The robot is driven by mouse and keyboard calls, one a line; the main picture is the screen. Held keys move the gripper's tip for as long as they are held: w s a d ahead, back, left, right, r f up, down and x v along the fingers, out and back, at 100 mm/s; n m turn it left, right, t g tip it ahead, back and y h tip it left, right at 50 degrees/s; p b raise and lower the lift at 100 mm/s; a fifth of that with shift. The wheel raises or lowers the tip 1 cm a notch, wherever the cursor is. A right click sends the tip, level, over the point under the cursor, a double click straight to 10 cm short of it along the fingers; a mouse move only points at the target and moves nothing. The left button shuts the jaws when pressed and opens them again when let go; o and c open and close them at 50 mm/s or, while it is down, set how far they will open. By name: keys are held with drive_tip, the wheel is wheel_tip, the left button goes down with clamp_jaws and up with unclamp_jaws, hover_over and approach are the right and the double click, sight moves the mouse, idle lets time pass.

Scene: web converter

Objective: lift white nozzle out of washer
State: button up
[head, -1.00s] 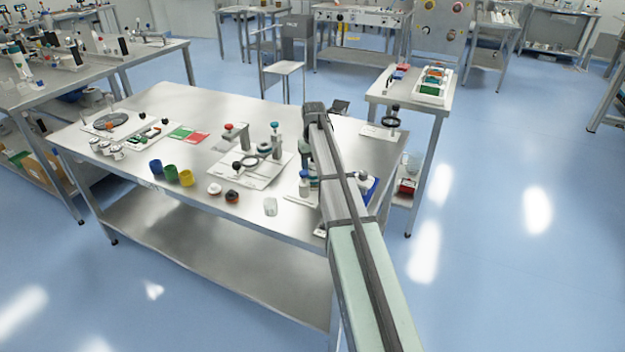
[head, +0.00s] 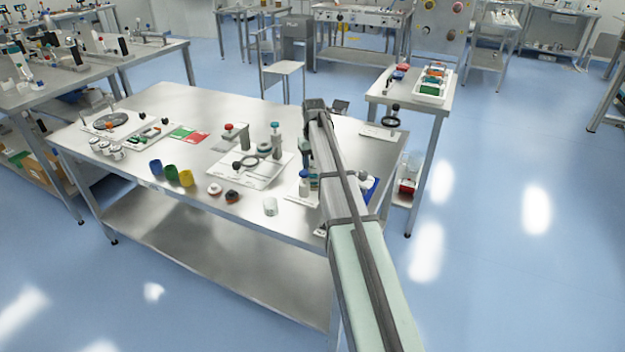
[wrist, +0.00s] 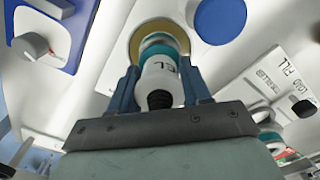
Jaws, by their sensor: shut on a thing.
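The white nozzle (wrist: 160,86), with dark lettering, a teal band and a black end, is between the two blue fingers of my gripper (wrist: 160,90) in the wrist view. The fingers are shut on it. The washer (wrist: 135,45) shows as a brass-coloured ring around the far end of the nozzle. I cannot tell whether the nozzle is still seated in the ring or above it.
In the wrist view a blue-edged tray (wrist: 70,48) is at upper left, a blue disc (wrist: 220,20) at upper right and a labelled white plate (wrist: 262,77) at right.

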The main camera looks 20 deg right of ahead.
drive_tip(key=shift+r, duration=1.65)
drive_tip(key=shift+r, duration=0.1)
drive_tip(key=shift+r, duration=1.85)
